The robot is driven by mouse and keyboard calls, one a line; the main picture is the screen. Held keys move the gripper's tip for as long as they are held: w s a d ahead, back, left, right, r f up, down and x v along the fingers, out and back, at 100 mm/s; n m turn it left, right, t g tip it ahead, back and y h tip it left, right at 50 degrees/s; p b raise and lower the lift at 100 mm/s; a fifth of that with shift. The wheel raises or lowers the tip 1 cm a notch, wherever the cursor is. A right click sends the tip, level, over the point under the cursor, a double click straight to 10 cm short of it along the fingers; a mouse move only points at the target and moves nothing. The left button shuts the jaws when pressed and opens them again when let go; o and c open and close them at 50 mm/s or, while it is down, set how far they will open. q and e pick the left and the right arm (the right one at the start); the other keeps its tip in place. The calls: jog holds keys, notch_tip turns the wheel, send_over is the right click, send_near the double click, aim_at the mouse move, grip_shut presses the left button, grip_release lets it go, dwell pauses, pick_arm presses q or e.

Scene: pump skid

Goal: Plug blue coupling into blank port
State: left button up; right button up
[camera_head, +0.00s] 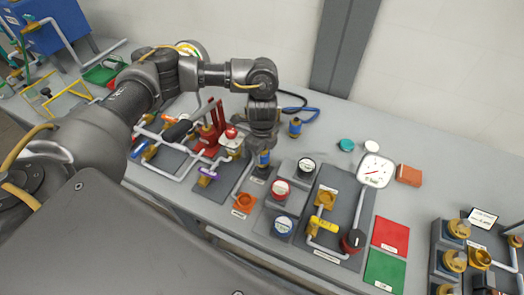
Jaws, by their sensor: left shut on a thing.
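My left gripper (264,150) points down over the middle of the bench and is shut on the blue coupling (264,158). Only a small blue part of the coupling shows between the fingers; the gripper hides the rest. Just below it is a small dark block (261,173) with a label, perhaps the blank port. I cannot tell whether the coupling touches it or is seated in it. My right gripper is not in view.
A blue hose (303,111) and a blue-and-brass fitting (295,128) lie behind the gripper. A red stand (212,130) is close on the left. Capped blocks, such as the red-ringed one (280,190), and a white gauge (375,171) are to the right.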

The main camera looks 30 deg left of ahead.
pick_arm(q)
jog(key=shift+p, duration=0.3)
jog(key=shift+f+b, duration=1)
jog(key=shift+f, duration=0.75)
dwell(0.6)
jog(key=o, duration=1.2)
notch_tip(320, 180, up, 11)
jog(key=shift+f, duration=0.1)
dwell(0.4)
